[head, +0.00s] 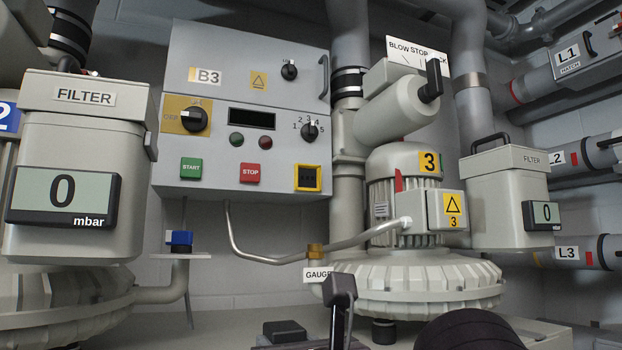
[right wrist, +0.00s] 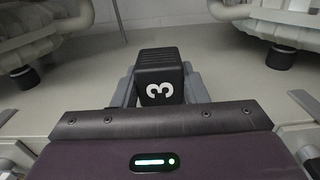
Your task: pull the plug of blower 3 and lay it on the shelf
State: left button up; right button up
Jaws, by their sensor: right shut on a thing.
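The plug (right wrist: 158,75), a black block with a white 3, is between the grey fingers of my right gripper (right wrist: 160,92). The gripper is shut on it. In the head view this gripper (head: 325,310) shows at the bottom edge, low in front of blower 3 (head: 405,215); the plug is hard to make out there. The yellow-framed socket (head: 308,178) on the B3 panel shows an open dark face, with the plug away from it. A thin shelf plate (head: 165,256) is left of and below the panel. My left gripper is out of view.
A blue block (head: 180,238) sits on the shelf plate. A bent metal pipe (head: 262,257) with a brass fitting runs between panel and blower. A filter box (head: 82,150) stands left, another (head: 507,200) right. The floor between the blowers looks clear.

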jog(key=shift+f+b, duration=1.3)
jog(key=shift+f, duration=0.1)
dwell(0.4)
jog(key=o, duration=1.3)
jog(key=shift+s, duration=0.1)
jog(key=shift+b+v, duration=1.85)
jog(key=shift+v, duration=6)
